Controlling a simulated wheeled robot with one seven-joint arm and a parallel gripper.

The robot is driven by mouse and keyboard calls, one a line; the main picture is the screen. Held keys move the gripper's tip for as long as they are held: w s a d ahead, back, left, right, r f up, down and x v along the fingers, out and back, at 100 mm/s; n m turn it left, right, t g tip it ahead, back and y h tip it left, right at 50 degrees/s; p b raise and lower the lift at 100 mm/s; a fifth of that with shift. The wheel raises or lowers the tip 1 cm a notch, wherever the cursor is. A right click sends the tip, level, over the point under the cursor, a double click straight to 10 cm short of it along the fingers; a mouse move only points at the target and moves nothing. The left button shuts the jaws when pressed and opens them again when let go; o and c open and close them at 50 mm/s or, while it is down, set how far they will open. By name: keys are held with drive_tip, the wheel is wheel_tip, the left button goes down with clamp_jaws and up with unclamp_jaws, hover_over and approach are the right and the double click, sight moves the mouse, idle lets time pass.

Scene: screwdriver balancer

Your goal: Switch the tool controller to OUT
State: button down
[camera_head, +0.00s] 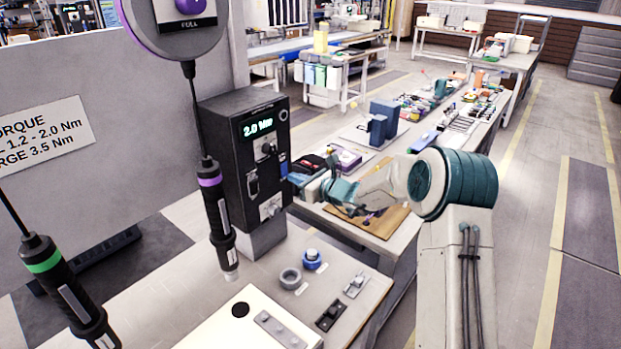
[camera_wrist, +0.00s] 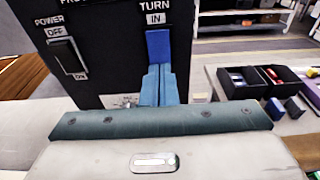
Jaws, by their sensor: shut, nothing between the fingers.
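The tool controller (camera_head: 243,150) is a black box on a post, its lit display reading 2.0 Nm. My gripper (camera_head: 291,178) reaches its front from the right. In the wrist view my gripper (camera_wrist: 158,52) is shut, its blue fingertips together at the panel just below the TURN IN label (camera_wrist: 154,12). The fingers cover the turn switch and whatever is printed under it, so its position and any contact cannot be told. The POWER switch (camera_wrist: 64,55), marked OFF above and ON below, is left of my fingers.
A purple-banded screwdriver (camera_head: 215,205) hangs left of the controller, and a green-banded one (camera_head: 68,290) hangs further left. The bench below holds a blue-ringed knob (camera_head: 312,260), a grey ring (camera_head: 290,279) and small switches. Open bins (camera_wrist: 258,82) stand at right in the wrist view.

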drive_tip(key=shift+w+a, duration=0.4)
drive_tip(key=shift+a, duration=0.15)
drive_tip(key=shift+f, duration=0.1)
drive_tip(key=shift+w+a+b, duration=0.1)
drive_tip(key=shift+b, duration=0.7)
drive_tip(key=s+d+f+b, duration=0.2)
drive_tip(key=s+d+b, duration=0.2)
drive_tip(key=s+d, duration=0.4)
drive_tip(key=d, duration=0.3)
drive_tip(key=shift+s, duration=0.3)
